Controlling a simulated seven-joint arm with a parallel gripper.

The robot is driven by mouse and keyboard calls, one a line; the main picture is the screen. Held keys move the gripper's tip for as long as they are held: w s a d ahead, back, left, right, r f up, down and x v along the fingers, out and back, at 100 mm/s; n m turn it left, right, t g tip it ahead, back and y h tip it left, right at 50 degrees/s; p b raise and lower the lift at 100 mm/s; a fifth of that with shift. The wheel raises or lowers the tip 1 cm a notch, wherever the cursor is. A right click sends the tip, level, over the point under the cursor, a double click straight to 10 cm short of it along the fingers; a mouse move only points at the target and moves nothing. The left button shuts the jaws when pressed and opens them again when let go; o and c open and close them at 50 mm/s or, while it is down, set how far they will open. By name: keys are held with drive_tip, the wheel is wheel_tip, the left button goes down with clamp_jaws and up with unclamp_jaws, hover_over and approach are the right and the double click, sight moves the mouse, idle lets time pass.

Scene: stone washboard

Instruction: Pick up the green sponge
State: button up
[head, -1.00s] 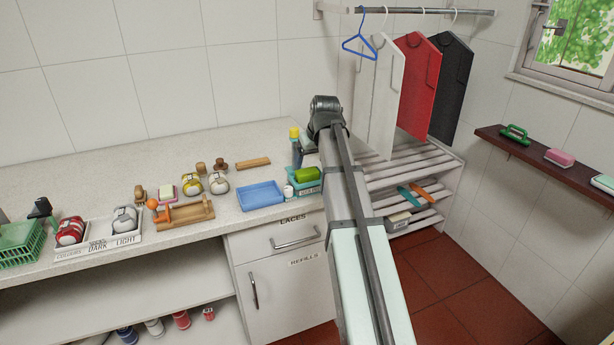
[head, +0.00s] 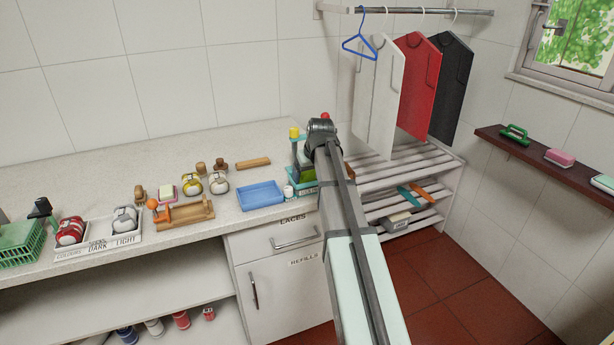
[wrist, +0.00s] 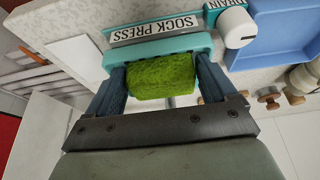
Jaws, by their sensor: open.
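The green sponge (wrist: 163,78) rests at the teal tray (wrist: 110,62) labelled "SOCK PRESS" in the wrist view. My gripper (wrist: 160,72) is open, with one dark finger on each side of the sponge. The fingers span its length closely; I cannot tell whether they touch it. In the head view my gripper (head: 303,168) is over the teal tray at the right end of the counter, and the sponge is mostly hidden by it and in shade.
The slatted rack (head: 410,180) lies to the right. Brushes and wooden pieces occupy the counter further left.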

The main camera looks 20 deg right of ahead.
drive_tip(key=c, duration=0.8)
drive_tip(key=shift+o, duration=0.2)
